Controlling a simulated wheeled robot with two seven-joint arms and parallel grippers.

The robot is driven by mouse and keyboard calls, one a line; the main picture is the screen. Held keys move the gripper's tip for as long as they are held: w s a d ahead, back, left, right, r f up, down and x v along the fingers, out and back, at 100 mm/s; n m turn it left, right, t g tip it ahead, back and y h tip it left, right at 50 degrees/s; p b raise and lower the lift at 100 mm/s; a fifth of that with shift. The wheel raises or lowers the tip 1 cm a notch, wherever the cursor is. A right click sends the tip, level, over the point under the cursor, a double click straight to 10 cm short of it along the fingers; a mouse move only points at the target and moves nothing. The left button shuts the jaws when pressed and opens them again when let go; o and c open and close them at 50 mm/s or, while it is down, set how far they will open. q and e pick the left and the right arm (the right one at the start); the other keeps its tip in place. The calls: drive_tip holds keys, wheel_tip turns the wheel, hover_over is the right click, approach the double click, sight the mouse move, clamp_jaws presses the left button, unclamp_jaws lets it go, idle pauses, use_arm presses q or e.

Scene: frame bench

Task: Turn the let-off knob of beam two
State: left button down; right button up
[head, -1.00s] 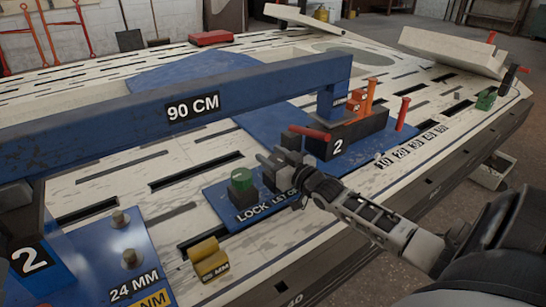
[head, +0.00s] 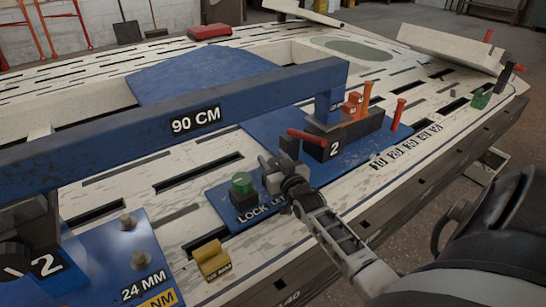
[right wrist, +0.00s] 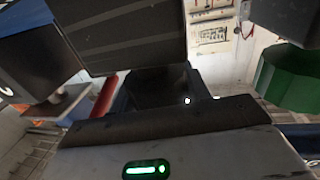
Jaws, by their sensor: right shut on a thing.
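Beam two is the long blue bar (head: 120,130) marked 90 CM, crossing the head view from the left to a dark block (head: 345,143) marked 2. A blue plate in front of it carries a green knob (head: 241,181) on a black base and lettering that starts with LOCK. My right gripper (head: 271,172) is shut on the let-off knob just right of the green knob; gripper and wrist hide most of that knob. In the right wrist view the green knob (right wrist: 290,80) shows at right, apart from the gripper. My left gripper is out of view.
A red-handled lever (head: 307,137) stands just behind my right gripper. Orange and red pegs (head: 398,114) rise beyond the dark block. A yellow block (head: 211,260) lies near the front edge. Bolts (head: 127,222) stand on the blue plate at lower left.

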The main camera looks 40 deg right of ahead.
drive_tip(key=shift+r, duration=0.1)
drive_tip(key=o, duration=1)
drive_tip(key=shift+s, duration=0.15)
drive_tip(key=p+v, duration=0.1)
drive_tip(key=v, duration=0.1)
drive_tip(key=shift+s+a+p, duration=0.1)
drive_tip(key=shift+s+p, duration=0.15)
drive_tip(key=shift+p, duration=0.05)
use_arm(q)
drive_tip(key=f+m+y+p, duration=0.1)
drive_tip(key=p, duration=0.1)
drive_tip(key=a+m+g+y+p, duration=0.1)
drive_tip(key=p, duration=0.1)
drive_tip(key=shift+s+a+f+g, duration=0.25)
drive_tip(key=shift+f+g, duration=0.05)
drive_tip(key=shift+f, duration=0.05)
use_arm(e)
drive_tip(key=v, duration=1.3)
